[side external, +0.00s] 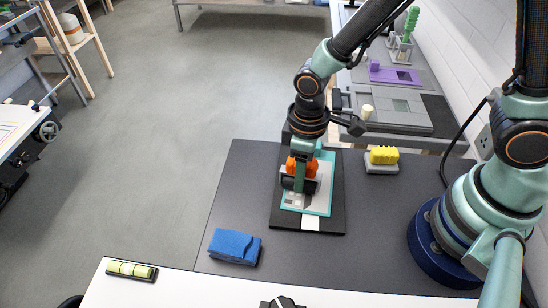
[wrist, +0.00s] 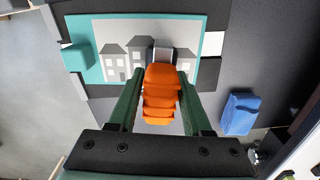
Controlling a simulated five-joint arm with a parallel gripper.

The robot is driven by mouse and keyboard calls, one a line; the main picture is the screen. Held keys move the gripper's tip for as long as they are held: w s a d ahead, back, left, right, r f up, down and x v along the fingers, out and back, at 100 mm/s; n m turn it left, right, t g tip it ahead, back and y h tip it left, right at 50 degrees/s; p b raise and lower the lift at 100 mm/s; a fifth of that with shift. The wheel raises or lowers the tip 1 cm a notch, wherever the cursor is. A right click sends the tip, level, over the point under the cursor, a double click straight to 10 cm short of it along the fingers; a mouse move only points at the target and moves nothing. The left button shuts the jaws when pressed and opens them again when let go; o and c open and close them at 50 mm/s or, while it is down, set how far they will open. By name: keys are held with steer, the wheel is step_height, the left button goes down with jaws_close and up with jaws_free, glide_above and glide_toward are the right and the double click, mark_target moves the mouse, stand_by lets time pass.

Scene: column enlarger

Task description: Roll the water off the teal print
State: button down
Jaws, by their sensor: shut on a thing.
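The teal print (side external: 322,200) lies flat on a black board (side external: 335,222) on the dark grey mat. In the wrist view the print (wrist: 88,62) shows a teal border around a grey picture of houses. My gripper (side external: 300,176) is over the print, its green fingers shut on the ribbed orange handle of a roller (side external: 311,168). The orange handle fills the space between my fingers (wrist: 160,97) in the wrist view. The dark roller end is low at the print; whether it touches is hard to tell. Water on the print cannot be made out.
A blue folded cloth (side external: 235,246) lies at the mat's front left. A yellow sponge (side external: 383,155) sits on a grey block right of the board. A spirit level (side external: 132,270) lies on the white surface in front. The mat left of the board is clear.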

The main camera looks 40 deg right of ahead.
steer(key=shift+w+d, duration=0.15)
steer(key=shift+d, duration=0.05)
stand_by(0.3)
steer(key=shift+w+d, duration=0.4)
steer(key=shift+d, duration=0.15)
steer(key=shift+w+d, duration=0.5)
stand_by(0.5)
steer(key=shift+w+d, duration=0.45)
steer(key=shift+d, duration=0.1)
